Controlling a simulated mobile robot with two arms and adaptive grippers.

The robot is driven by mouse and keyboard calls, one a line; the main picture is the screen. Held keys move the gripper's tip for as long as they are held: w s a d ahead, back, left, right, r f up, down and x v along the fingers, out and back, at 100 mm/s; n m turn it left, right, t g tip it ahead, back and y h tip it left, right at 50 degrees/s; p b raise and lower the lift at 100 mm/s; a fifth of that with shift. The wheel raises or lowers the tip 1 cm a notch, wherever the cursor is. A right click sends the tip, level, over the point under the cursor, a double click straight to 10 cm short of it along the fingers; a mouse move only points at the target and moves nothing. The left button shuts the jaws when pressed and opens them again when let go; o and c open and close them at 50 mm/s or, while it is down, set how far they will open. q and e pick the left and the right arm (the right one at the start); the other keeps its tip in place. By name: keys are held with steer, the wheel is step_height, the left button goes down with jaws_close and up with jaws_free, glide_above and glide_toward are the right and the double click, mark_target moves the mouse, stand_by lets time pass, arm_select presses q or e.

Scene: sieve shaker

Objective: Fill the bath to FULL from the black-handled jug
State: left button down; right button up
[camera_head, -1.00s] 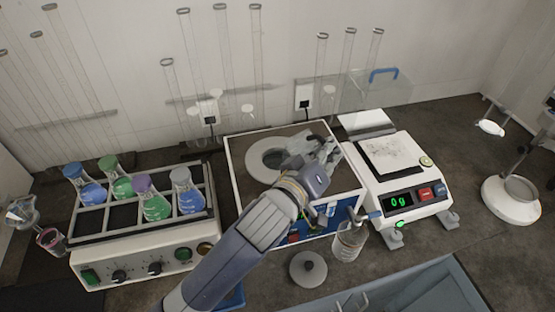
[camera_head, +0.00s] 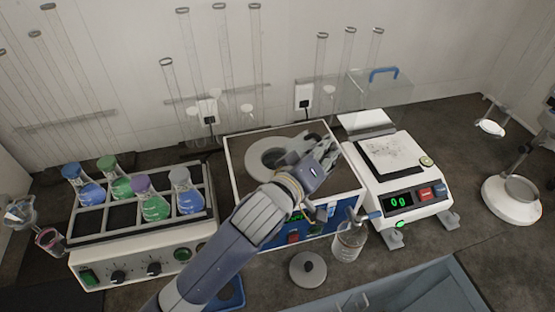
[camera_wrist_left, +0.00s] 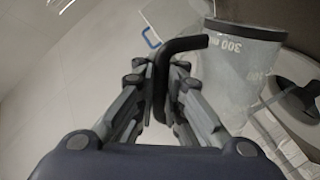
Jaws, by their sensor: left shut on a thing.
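My left gripper (camera_head: 318,160) is over the right part of the bath (camera_head: 243,152), a box with a blue front and a round opening in its top. In the left wrist view, my left gripper (camera_wrist_left: 160,95) is shut on the black handle (camera_wrist_left: 185,44) of a clear jug (camera_wrist_left: 238,60). The jug carries a 300 ml mark. In the head view the jug is hard to make out against the gripper and bath top. The water level in the bath and any FULL mark cannot be read. My right gripper is not in view.
A flask rack (camera_head: 90,222) with coloured flasks stands left. A balance (camera_head: 410,180) stands close on the right of the bath. A glass bottle (camera_head: 348,243) and a grey knobbed lid (camera_head: 307,269) are in front. Glass tubes stand behind.

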arm_select(q)
steer(key=shift+a+r, duration=0.1)
steer(key=shift+w, duration=0.15)
steer(key=shift+a+n, duration=0.1)
steer(key=shift+n, duration=0.2)
steer(key=shift+w+a, duration=0.1)
steer(key=shift+w, duration=0.05)
steer(key=shift+s, duration=0.2)
stand_by(0.3)
steer(key=shift+b, duration=0.3)
